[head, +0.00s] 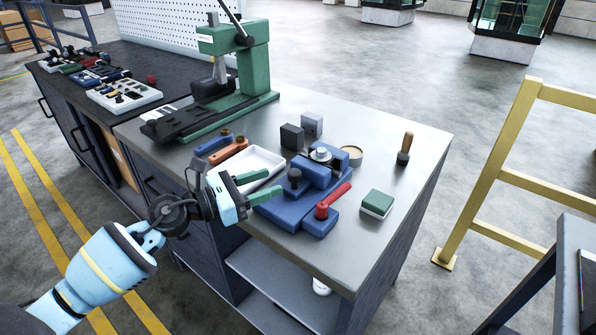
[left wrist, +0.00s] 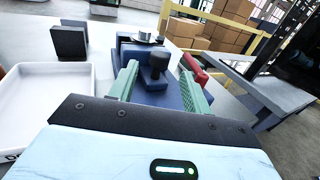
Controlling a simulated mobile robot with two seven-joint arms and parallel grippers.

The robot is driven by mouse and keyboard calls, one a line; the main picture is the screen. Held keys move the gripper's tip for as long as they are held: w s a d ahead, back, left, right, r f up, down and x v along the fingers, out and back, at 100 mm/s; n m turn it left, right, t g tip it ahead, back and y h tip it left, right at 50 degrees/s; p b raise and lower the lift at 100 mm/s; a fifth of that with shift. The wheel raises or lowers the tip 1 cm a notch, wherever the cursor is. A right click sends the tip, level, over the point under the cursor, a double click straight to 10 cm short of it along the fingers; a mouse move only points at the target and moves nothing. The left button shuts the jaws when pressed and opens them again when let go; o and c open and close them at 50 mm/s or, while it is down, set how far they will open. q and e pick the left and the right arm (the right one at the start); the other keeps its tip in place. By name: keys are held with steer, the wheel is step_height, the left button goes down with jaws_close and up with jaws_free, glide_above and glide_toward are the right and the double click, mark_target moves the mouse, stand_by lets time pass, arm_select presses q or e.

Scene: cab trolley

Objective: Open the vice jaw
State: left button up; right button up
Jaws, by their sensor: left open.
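The blue vice (head: 291,213) sits on the grey bench top near its front edge. A dark round knob (head: 295,178) stands on its near part, and a red handle (head: 334,199) lies along its right side. My left gripper (head: 262,182) is open at the vice's left side, with its green fingers pointing toward the knob. In the left wrist view the vice (left wrist: 150,95) is straight ahead, and its knob (left wrist: 157,66) shows between the two open fingers (left wrist: 165,85), apart from both. The fingers hide part of the vice. My right gripper is not in view.
A white tray (head: 244,160) lies just left of the vice, close to my gripper. Dark and grey blocks (head: 292,137), a round tin (head: 350,155), a wooden-handled tool (head: 405,148) and a green-topped block (head: 377,204) stand around. A green press (head: 254,66) stands behind.

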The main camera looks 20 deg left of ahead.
mark_target(294, 172)
arm_select(q)
steer(key=shift+w+d+r, duration=0.15)
steer(key=shift+w+d, duration=0.1)
steer(key=shift+p+x, duration=0.5)
steer(key=shift+x, duration=3.05)
jaws_close()
